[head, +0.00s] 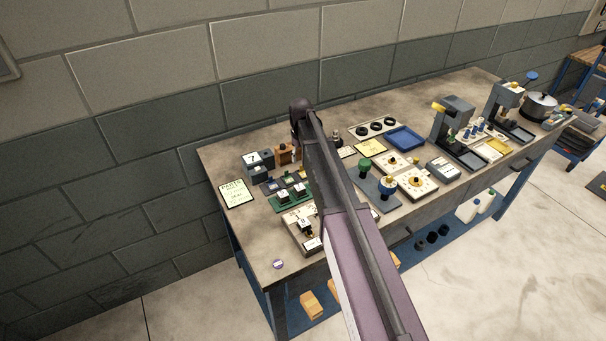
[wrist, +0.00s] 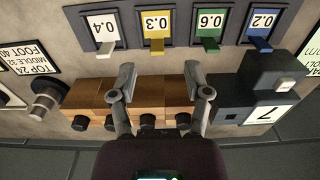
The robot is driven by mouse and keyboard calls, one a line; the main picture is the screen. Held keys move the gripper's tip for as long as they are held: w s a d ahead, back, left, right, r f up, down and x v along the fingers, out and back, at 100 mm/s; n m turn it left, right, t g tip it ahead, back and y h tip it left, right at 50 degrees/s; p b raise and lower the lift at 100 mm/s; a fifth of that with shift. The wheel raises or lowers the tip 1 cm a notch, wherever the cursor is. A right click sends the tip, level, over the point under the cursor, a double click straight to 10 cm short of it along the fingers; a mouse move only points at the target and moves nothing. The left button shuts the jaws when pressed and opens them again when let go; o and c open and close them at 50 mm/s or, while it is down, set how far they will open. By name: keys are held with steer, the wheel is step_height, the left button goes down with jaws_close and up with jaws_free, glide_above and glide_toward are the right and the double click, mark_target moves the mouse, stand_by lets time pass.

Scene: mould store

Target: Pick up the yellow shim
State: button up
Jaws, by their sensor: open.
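The yellow shim (wrist: 157,45) shows in the wrist view as a small tab sticking out of a dark holder below a 0.3 label. My gripper (wrist: 159,76) is open and empty, its fingertips apart on either side of the shim's line and a little nearer the camera side than the shim. The fingers are over the row of wooden blocks and do not hold the shim. In the head view my arm hides the gripper, and I cannot make out the shim there.
Holders with a white shim (wrist: 107,46), a green shim (wrist: 210,44) and a blue shim (wrist: 262,46) flank the yellow one. Wooden blocks (wrist: 170,91) with dark knobs lie below the gripper. A dark block marked 7 (wrist: 255,112) stands right. A blue tray (head: 405,138) is farther along the bench.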

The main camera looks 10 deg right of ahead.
steer(key=shift+f, duration=0.1)
steer(key=f+b, duration=0.3)
steer(key=shift+w+d+f, duration=0.1)
steer(key=shift+w+f, duration=0.1)
steer(key=shift+w, duration=0.05)
steer(key=shift+f+b, duration=0.85)
steer(key=shift+b, duration=0.25)
steer(key=c, duration=0.8)
